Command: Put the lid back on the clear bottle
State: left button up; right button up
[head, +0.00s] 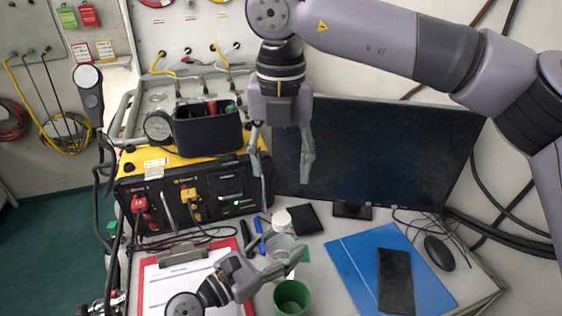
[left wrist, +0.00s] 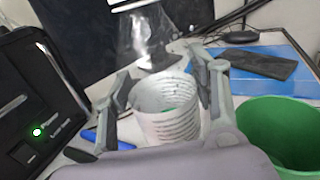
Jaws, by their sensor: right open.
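A pale see-through round vessel (head: 281,246), probably the clear bottle, stands between the fingers of my left gripper (head: 284,241). In the left wrist view this vessel (left wrist: 166,108) looks open-topped and shows ribbed lines. The left fingers (left wrist: 165,98) spread on both sides of it; whether they press on it is unclear. A small white round thing (head: 281,217), possibly the lid or a capped top, shows just behind it. My right gripper (head: 286,155) hangs open and empty above and behind, in front of the monitor and the black panel.
A green cup (head: 291,298) stands close in front of my left gripper. A clipboard (head: 180,290) lies left, a blue folder (head: 350,262) with a dark slab (head: 396,282) right. The black-and-yellow panel (head: 215,195) and monitor (head: 400,150) close off the back.

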pick_arm(q)
jog(key=o, duration=0.4)
jog(key=shift+o, duration=0.2)
jog(key=v, duration=1.1)
jog(key=shift+f, duration=0.1)
jog(key=shift+s+a, duration=0.35)
jog(key=shift+a, duration=0.05)
